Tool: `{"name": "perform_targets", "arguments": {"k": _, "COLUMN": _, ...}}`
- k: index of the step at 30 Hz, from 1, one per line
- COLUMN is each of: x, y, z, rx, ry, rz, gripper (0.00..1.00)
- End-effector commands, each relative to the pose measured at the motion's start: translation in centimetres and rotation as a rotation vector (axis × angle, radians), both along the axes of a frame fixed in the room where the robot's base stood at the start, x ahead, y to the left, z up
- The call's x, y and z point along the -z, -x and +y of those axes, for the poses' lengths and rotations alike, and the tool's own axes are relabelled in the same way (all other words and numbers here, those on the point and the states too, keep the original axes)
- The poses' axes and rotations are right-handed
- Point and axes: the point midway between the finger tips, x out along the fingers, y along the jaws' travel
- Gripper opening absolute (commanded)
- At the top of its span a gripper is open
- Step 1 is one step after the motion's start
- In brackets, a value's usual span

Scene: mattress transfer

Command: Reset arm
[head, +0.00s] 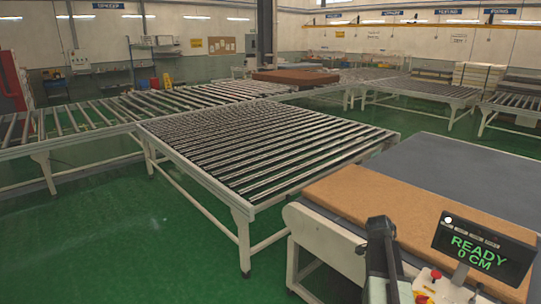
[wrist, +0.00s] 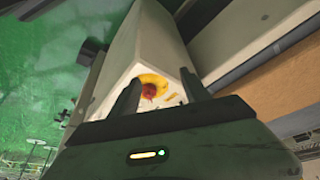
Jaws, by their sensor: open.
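My gripper (wrist: 162,86) shows in the wrist view with its two dark fingers apart and nothing between them. Past the fingertips is a red button (wrist: 149,91) with a yellow surround, on the end of a pale box (wrist: 150,48). I cannot tell whether the fingers touch it. In the head view my dark arm rises at the lower right, beside the table with the brown mattress (head: 400,205). A display (head: 484,251) on a post there reads "READY 0 CM". A red button (head: 436,275) shows below the display.
A long roller conveyor (head: 100,115) runs behind, with a brown slab (head: 296,76) at the back. Green floor (head: 120,230) is clear at the left.

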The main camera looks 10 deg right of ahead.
Motion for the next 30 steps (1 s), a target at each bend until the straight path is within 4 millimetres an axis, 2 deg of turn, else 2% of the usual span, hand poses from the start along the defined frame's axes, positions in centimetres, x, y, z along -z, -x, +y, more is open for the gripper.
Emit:
{"name": "perform_targets", "arguments": {"k": 1, "x": 0.8, "y": -1.5, "z": 4.5, "rx": -0.068, "ry": -0.012, "rz": -0.005, "gripper": 0.55}}
{"name": "perform_targets", "arguments": {"k": 2, "x": 1.1, "y": -2.2, "z": 7.2, "rx": -0.107, "ry": -0.023, "rz": -0.006, "gripper": 0.55}}
{"name": "perform_targets", "arguments": {"k": 3, "x": 1.5, "y": -2.8, "z": 10.7, "rx": -0.171, "ry": -0.042, "rz": -0.001, "gripper": 0.55}}
{"name": "perform_targets", "arguments": {"k": 5, "x": 2.1, "y": -3.3, "z": 15.9, "rx": -0.298, "ry": -0.077, "rz": 0.018, "gripper": 0.55}}
{"name": "perform_targets", "arguments": {"k": 6, "x": 2.5, "y": -3.2, "z": 19.5, "rx": -0.400, "ry": -0.104, "rz": 0.038, "gripper": 0.55}}
{"name": "perform_targets", "arguments": {"k": 8, "x": 3.1, "y": -2.5, "z": 24.7, "rx": -0.581, "ry": -0.149, "rz": 0.077, "gripper": 0.55}}
{"name": "perform_targets", "arguments": {"k": 9, "x": 3.5, "y": -1.7, "z": 28.1, "rx": -0.719, "ry": -0.180, "rz": 0.107, "gripper": 0.55}}
{"name": "perform_targets", "arguments": {"k": 12, "x": 4.1, "y": 1.3, "z": 34.7, "rx": -1.111, "ry": -0.267, "rz": 0.190, "gripper": 0.55}}
{"name": "perform_targets", "arguments": {"k": 15, "x": 4.0, "y": 3.1, "z": 36.1, "rx": -1.384, "ry": -0.321, "rz": 0.238, "gripper": 0.55}}
{"name": "perform_targets", "arguments": {"k": 19, "x": 4.0, "y": 3.4, "z": 36.7, "rx": -1.599, "ry": -0.338, "rz": 0.276, "gripper": 0.55}}
{"name": "perform_targets", "arguments": {"k": 22, "x": 4.0, "y": 3.4, "z": 36.6, "rx": -1.659, "ry": -0.333, "rz": 0.290, "gripper": 0.55}}
{"name": "perform_targets", "arguments": {"k": 30, "x": 4.0, "y": 3.3, "z": 36.6, "rx": -1.665, "ry": -0.332, "rz": 0.292, "gripper": 0.55}}
